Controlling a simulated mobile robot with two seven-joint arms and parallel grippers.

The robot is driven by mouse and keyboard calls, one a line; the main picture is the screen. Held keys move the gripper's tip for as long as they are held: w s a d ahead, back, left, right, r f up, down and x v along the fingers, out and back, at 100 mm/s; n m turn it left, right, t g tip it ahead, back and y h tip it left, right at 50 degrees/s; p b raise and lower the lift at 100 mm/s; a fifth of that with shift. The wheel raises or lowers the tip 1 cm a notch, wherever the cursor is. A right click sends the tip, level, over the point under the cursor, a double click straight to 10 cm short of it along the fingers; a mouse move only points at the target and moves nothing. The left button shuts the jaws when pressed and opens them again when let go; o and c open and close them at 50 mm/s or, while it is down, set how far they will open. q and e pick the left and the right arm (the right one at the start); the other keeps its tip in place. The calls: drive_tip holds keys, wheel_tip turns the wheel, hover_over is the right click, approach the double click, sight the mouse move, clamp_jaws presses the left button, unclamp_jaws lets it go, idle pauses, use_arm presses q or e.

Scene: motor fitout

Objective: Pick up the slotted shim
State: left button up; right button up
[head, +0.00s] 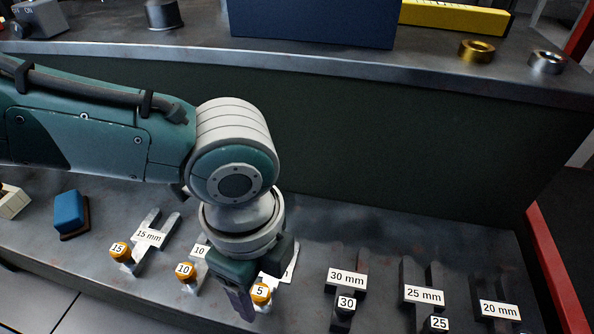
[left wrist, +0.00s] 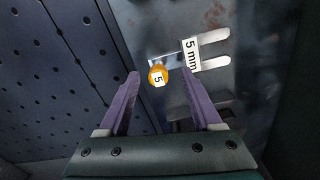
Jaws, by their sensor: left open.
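Several forked, slotted shims lie in a row on the lower metal shelf; the task does not say which one. The 5 mm shim (head: 265,309) has an orange knob marked 5, and my gripper partly hides it in the head view. In the left wrist view the 5 mm shim (left wrist: 211,40) shows its two prongs, white label and knob. My left gripper (head: 251,289) is open above the knob end of this shim. In the left wrist view the purple fingers of my left gripper (left wrist: 160,72) stand apart, with the knob between their tips. My right gripper is not in view.
The 15 mm shim (head: 139,249) and 10 mm shim (head: 196,271) lie left; dark 30 mm (head: 347,257), 25 mm (head: 406,271) and 20 mm (head: 485,274) shims lie right. A blue block (head: 69,211) is far left. A raised shelf (head: 400,75) stands behind.

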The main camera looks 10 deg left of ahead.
use_arm(q)
wheel_tip(320, 180, down, 3)
drive_tip(key=shift+s+a+r+b, duration=0.1)
drive_tip(key=shift+a+b, duration=0.05)
drive_tip(key=shift+b, duration=0.6)
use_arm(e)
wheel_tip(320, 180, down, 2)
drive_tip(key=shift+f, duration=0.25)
use_arm(q)
drive_tip(key=shift+c, duration=0.2)
clamp_jaws()
